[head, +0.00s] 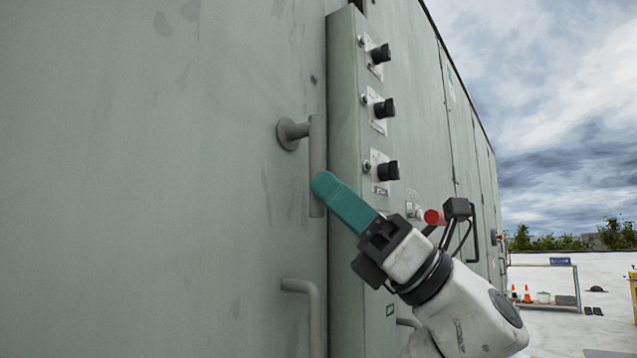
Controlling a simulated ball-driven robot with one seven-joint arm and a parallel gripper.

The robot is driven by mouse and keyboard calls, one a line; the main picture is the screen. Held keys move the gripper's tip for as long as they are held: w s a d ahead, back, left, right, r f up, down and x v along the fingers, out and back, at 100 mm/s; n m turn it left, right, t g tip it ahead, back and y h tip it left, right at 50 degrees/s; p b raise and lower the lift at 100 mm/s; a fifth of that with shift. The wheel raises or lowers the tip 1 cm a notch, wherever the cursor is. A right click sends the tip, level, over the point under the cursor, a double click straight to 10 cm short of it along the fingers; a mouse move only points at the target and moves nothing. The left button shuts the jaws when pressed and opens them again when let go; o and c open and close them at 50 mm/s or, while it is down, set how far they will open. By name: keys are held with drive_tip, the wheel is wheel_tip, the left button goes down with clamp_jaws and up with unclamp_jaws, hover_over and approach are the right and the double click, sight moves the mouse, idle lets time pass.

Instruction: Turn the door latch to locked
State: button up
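The door latch (317,150) is a grey lever on a round hub, on the grey-green cabinet door (180,190) in the head view. Its bar hangs straight down along the door's right edge. My gripper (325,184) reaches in from the lower right, with its teal finger pointing up and left. The rounded tip overlaps the lower part of the latch bar in the picture and hides some of it. I cannot tell whether they touch. Only one teal finger surface shows, so the gap between the fingers is hidden.
A fixed grey pull handle (310,312) stands out below the latch. Open white roof lies far right, with a railing (545,266) and orange cones (527,294).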

drive_tip(key=v, duration=0.8)
